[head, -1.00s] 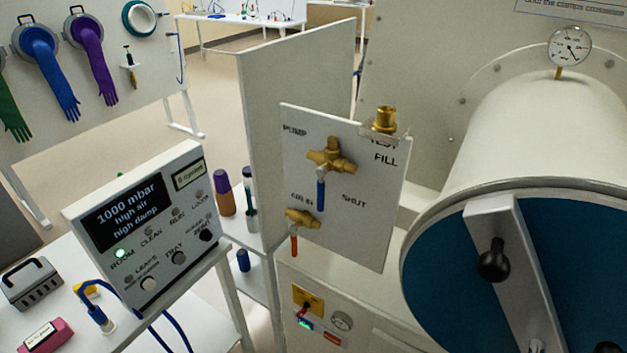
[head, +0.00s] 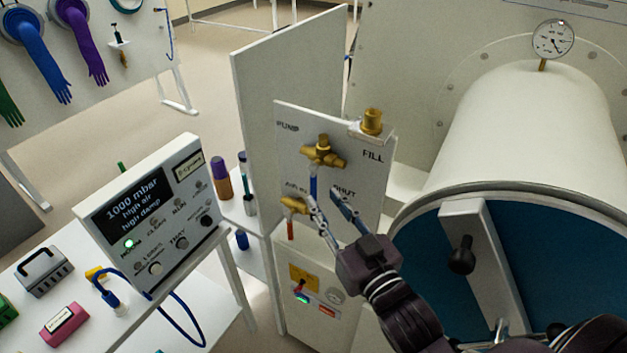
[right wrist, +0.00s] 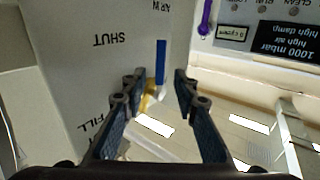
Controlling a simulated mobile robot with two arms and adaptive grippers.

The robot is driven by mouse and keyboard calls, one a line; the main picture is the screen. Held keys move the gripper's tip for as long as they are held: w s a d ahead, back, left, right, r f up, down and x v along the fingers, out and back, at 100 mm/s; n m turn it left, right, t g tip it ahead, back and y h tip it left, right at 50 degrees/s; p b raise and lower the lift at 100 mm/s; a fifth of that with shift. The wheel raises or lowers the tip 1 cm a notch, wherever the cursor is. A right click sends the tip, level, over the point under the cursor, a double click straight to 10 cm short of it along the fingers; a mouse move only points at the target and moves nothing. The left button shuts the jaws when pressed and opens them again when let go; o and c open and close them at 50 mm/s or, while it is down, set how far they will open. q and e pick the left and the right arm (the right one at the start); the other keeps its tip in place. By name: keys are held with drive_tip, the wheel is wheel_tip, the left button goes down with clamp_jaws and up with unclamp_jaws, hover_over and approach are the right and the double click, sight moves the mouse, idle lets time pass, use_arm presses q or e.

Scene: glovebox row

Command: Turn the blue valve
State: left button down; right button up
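The blue valve is a brass body (head: 322,153) on a white panel (head: 352,215), with a blue lever (head: 313,187) hanging straight down. A second brass valve (head: 293,205) below it has a red lever (head: 290,230). My right gripper (head: 326,196) is open in front of the panel, its fingertips close to the blue lever's lower end. In the right wrist view, the blue lever (right wrist: 161,62) shows beyond and between the open fingertips (right wrist: 159,78); I cannot tell whether they touch it. My left gripper is not in view.
A display box (head: 150,205) stands left of the panel. A white cylinder chamber (head: 530,125) with a blue round door (head: 545,255) and black knob (head: 462,254) is to the right. A brass fitting (head: 372,121) sits on the panel's top edge. A tall white partition (head: 290,80) stands behind.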

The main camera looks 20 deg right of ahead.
sight(315, 188)
drive_tip(key=w, duration=0.2)
drive_tip(key=w+p, duration=0.1)
drive_tip(key=w, duration=0.1)
drive_tip(key=w+p, duration=0.1)
drive_tip(key=w, duration=0.1)
drive_tip(key=shift+w+a, duration=0.2)
drive_tip(key=shift+a, duration=0.05)
drive_tip(key=shift+c, duration=0.7)
clamp_jaws()
